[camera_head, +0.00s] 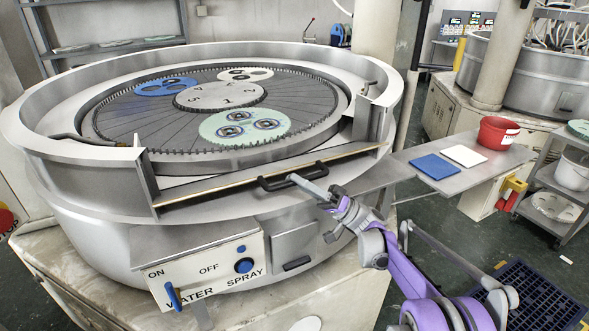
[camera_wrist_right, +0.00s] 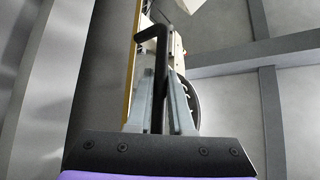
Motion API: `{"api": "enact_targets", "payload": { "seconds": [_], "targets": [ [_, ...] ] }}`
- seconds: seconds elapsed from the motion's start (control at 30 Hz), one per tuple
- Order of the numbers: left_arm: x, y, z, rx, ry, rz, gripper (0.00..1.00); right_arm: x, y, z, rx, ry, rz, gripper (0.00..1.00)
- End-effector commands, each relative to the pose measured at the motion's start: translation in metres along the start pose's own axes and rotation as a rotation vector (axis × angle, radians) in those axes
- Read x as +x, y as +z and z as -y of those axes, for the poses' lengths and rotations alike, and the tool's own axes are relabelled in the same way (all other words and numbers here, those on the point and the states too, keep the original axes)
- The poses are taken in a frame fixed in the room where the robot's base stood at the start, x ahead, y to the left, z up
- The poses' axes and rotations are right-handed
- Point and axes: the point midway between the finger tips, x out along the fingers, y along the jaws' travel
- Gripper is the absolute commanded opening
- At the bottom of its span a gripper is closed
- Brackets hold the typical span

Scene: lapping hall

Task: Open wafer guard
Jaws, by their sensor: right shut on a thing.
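The wafer guard (camera_head: 215,192) is a long grey panel with a pale golden edge, set across the gap in the front of the round machine's rim. It bears a black bar handle (camera_head: 267,184). My right gripper (camera_head: 296,180) is at the right part of this handle. In the right wrist view, the two grey fingers (camera_wrist_right: 163,100) are shut around the black handle (camera_wrist_right: 159,48), and the golden edge (camera_wrist_right: 131,60) runs beside them. The left gripper is not in view.
Inside the rim lies a toothed plate with blue, white and pale green carriers (camera_head: 245,124). Below the guard is a water spray switch box (camera_head: 208,270). A side shelf (camera_head: 400,160) at right holds a blue pad (camera_head: 434,167), a white pad (camera_head: 464,155) and a red tub (camera_head: 497,133).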

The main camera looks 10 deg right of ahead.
Motion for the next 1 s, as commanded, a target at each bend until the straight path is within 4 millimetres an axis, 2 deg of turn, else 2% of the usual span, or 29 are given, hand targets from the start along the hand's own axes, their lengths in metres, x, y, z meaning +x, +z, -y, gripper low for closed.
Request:
{"api": "enact_targets", "payload": {
  "seconds": [0.1,0.4,0.97,1.0],
  "targets": [
    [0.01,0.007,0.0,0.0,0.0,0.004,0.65,-0.013,0.013,-0.009,0.002,0.002,0.0,0.0],
    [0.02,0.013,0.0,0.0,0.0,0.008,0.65,-0.028,0.028,-0.021,0.003,0.003,-0.001,0.0],
    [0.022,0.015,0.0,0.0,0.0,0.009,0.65,-0.031,0.03,-0.025,0.003,0.004,-0.003,0.0],
    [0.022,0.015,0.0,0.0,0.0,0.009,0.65,-0.031,0.03,-0.025,0.003,0.004,-0.003,0.21]
  ]
}}
